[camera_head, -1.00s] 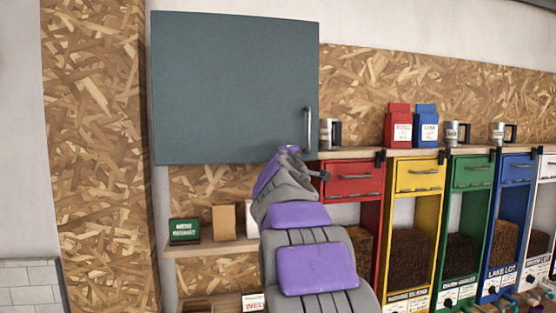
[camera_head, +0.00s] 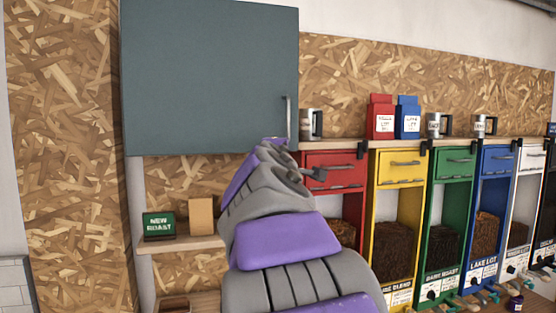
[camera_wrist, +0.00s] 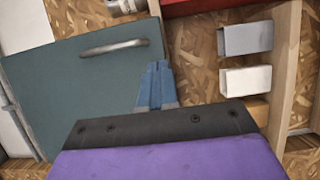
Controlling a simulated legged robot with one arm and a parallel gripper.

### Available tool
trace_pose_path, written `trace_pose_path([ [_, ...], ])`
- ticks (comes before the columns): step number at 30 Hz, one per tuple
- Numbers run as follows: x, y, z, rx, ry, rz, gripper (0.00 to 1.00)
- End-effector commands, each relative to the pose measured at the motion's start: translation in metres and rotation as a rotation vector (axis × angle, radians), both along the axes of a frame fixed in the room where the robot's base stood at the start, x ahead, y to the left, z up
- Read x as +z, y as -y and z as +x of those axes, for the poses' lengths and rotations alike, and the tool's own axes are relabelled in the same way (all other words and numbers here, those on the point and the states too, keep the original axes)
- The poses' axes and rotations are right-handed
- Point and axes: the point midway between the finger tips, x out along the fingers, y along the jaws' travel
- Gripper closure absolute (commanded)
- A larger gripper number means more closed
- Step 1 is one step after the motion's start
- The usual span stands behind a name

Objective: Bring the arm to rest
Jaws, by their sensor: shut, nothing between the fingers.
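My purple and grey arm reaches up from the bottom middle of the head view toward a closed teal wall cabinet (camera_head: 210,80) with a vertical metal handle (camera_head: 288,118). My gripper shows in the wrist view (camera_wrist: 156,88), its blue fingers together and empty. In that view it lies in front of the cabinet door (camera_wrist: 60,90), apart from the door handle (camera_wrist: 113,47) as far as I can tell. In the head view the arm's own links hide the fingers.
Right of the arm are red (camera_head: 333,172), yellow (camera_head: 400,169) and green (camera_head: 455,163) bean dispensers under a shelf with metal mugs (camera_head: 436,126) and red (camera_head: 380,117) and blue (camera_head: 407,117) bags. A low shelf (camera_head: 185,244) at left holds a green sign (camera_head: 159,224).

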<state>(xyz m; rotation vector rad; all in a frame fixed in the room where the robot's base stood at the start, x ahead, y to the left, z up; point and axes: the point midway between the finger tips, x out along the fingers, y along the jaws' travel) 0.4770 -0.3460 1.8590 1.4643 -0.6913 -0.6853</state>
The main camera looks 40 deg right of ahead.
Motion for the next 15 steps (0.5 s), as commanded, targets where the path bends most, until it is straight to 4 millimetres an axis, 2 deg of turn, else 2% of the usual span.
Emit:
trace_pose_path([
  [3, 0.002, -0.006, -0.017, 0.001, 0.006, -0.001, 1.0],
  [6, 0.0, -0.008, -0.025, 0.0, 0.004, 0.002, 1.0],
  [15, 0.0, -0.01, -0.032, 0.0, 0.002, 0.004, 1.0],
])
